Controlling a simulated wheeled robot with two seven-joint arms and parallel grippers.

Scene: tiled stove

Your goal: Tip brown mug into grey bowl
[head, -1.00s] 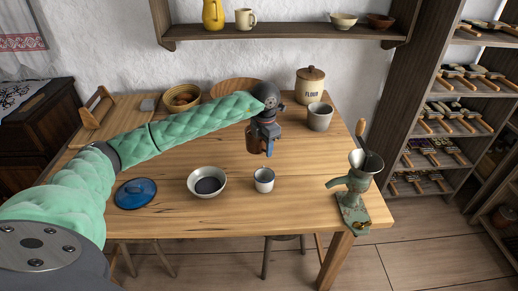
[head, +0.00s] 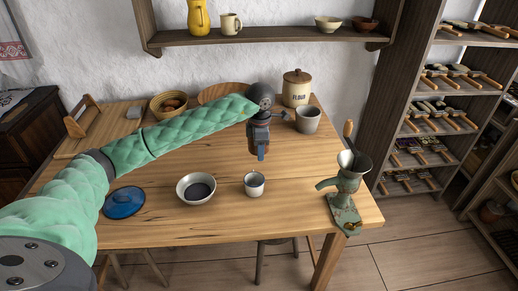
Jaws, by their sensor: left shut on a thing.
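My left gripper (head: 261,152) hangs over the back middle of the table, fingers pointing down. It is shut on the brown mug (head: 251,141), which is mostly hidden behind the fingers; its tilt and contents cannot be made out. The grey bowl (head: 183,196) stands on the table to the left and nearer the front, apart from the mug, with a dark inside. My right gripper is not in view.
A light grey mug (head: 254,184) stands right of the bowl, in front of my gripper. A blue lid (head: 124,202) lies left of the bowl. A grinder (head: 344,185) stands at the right edge. A grey pot (head: 308,120) and flour jar (head: 296,91) stand behind.

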